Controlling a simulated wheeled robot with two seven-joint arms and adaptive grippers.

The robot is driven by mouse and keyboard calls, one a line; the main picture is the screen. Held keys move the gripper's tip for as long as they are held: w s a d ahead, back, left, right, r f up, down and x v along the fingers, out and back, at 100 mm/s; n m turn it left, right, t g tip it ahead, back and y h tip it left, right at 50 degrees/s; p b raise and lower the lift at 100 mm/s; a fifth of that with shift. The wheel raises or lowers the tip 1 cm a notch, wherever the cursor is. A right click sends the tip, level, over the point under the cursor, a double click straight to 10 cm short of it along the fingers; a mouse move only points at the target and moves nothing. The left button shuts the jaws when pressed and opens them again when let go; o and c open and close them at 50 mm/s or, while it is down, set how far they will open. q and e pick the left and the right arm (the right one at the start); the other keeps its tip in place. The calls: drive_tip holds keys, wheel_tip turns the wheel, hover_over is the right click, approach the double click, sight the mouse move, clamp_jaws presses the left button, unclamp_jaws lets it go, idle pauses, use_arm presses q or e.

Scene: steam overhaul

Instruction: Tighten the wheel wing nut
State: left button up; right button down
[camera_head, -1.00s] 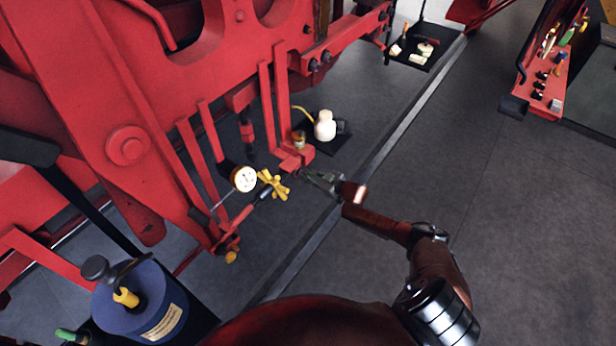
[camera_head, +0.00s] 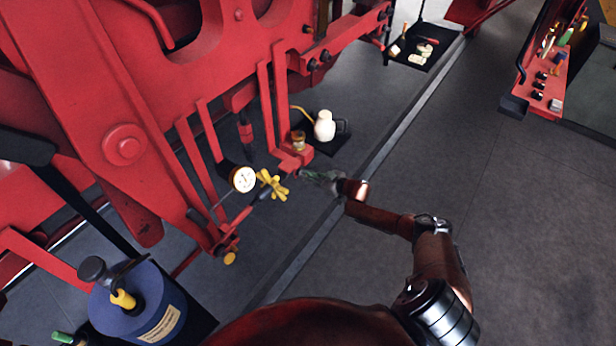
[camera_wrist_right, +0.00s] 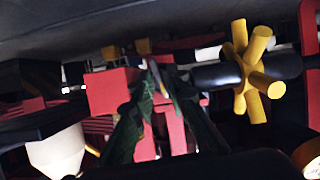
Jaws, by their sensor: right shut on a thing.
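My right gripper (camera_head: 306,173) is at the end face of a red block (camera_head: 291,160) on a red frame near the centre of the head view. In the right wrist view its dark green fingers (camera_wrist_right: 155,80) close together on a small part in front of the red block (camera_wrist_right: 108,92). That part, apparently the wing nut, is mostly hidden by the fingers and too small to make out. A yellow spoked handwheel (camera_head: 271,185) stands just left of the gripper, apart from it; it also shows in the wrist view (camera_wrist_right: 249,70). My left gripper is not in view.
A round white gauge (camera_head: 243,179) sits beside the yellow handwheel. A white can (camera_head: 324,125) with a yellow spout stands behind the gripper, and a small jar (camera_head: 299,140) is by the red block. A blue container (camera_head: 140,305) is at lower left. Open floor lies right.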

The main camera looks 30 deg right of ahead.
drive_tip(key=shift+r, duration=0.1)
idle(0.5)
drive_tip(key=c, duration=2.1)
unclamp_jaws()
drive_tip(key=shift+w, duration=0.1)
drive_tip(key=v, duration=1.2)
drive_tip(key=shift+c, duration=0.3)
